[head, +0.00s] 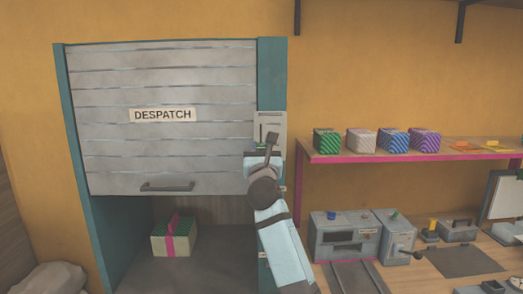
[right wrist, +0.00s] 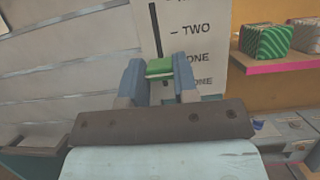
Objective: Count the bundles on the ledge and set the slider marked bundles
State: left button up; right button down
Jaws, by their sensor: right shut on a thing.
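One bundle with a pink band (head: 174,237), pale-sided with a green top, sits on the grey ledge (head: 215,268) below the half-raised DESPATCH shutter. The slider plate (head: 279,121) is fixed to the teal post right of the shutter. In the right wrist view the plate (right wrist: 205,25) has a dark vertical slot and the words TWO, ONE and a lower, partly hidden one. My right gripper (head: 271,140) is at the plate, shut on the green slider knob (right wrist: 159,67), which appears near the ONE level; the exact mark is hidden. My left gripper is out of view.
A pink-edged shelf (head: 400,156) at right holds several striped blocks (head: 393,141) and orange pieces. Below it, a grey machine (head: 345,237) stands on the wooden bench. The shutter (head: 110,140) with its handle hangs left of my right arm.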

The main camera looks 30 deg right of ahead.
jog(key=c, duration=0.9)
grip_release()
jog(key=b+v, duration=0.2)
jog(key=v, duration=1.2)
jog(key=shift+r+b, duration=0.1)
jog(key=shift+b, duration=0.3)
jog(key=shift+w, duration=0.1)
jog(key=s+a+f+n+y+p, duration=0.1)
jog(key=s+a+f+n+y, duration=0.3)
jog(key=f+n, duration=0.55)
jog(key=s+a+f+n+t+y+p, duration=0.15)
jog(key=a+f+n+y, duration=0.45)
jog(key=n, duration=0.6)
jog(key=s+a+f+n+g+y+p, duration=0.1)
jog(key=s+a+f+n+y+p, duration=0.3)
jog(key=f+n, duration=0.65)
jog(key=s+a+f+n+g, duration=0.1)
jog(key=s+f+n+g, duration=0.2)
jog(key=f, duration=0.4)
jog(key=s+a+f+n+g, duration=0.1)
jog(key=s+f+n+g, duration=0.2)
jog(key=s+f+n, duration=0.2)
jog(key=s+f+n+g, duration=0.3)
jog(key=s+f+n, duration=0.2)
jog(key=s+f, duration=0.3)
jog(key=shift+s+a+f+y+b, duration=0.3)
jog(key=shift+s+a+y, duration=0.1)
jog(key=shift+s, duration=0.3)
